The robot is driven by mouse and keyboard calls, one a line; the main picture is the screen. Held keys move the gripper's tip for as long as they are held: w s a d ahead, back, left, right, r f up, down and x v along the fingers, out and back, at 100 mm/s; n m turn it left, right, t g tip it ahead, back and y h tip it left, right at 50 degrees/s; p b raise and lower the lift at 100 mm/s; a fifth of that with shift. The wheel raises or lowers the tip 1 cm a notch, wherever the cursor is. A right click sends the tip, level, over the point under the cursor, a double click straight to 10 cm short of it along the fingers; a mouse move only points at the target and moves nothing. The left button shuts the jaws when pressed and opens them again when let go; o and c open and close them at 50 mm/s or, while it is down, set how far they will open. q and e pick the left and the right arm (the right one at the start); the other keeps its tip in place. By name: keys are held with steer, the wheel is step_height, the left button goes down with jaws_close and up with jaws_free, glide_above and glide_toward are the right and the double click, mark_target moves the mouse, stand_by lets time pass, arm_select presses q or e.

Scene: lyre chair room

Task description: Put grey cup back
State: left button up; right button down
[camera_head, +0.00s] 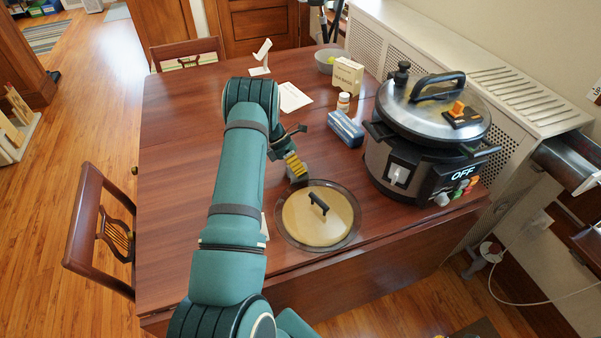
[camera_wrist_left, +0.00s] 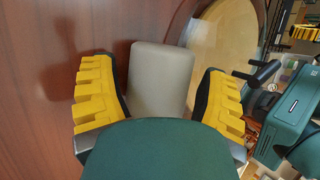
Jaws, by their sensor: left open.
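The grey cup (camera_wrist_left: 160,78) is between the two yellow-padded fingers of my left gripper (camera_head: 293,164) in the left wrist view. The fingers are open, one on each side of the cup, with a gap at each side. In the head view the cup (camera_head: 299,177) is a small grey shape on the brown table, partly hidden by the gripper. It sits just behind the round glass lid-like dish. A small yellow ribbed part (camera_wrist_left: 305,33) at the wrist view's right edge looks like my right gripper, but its state is unclear.
The tan round dish (camera_head: 305,228) with a black handle lies close to the cup. A large cooker (camera_head: 385,160) stands on the right. A blue box (camera_head: 346,129), a small bottle (camera_head: 343,102), a cream box (camera_head: 347,76) and a bowl (camera_head: 326,64) are further back. The table's left side is clear.

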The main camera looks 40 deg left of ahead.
arm_select(q)
steer(key=c, duration=0.9)
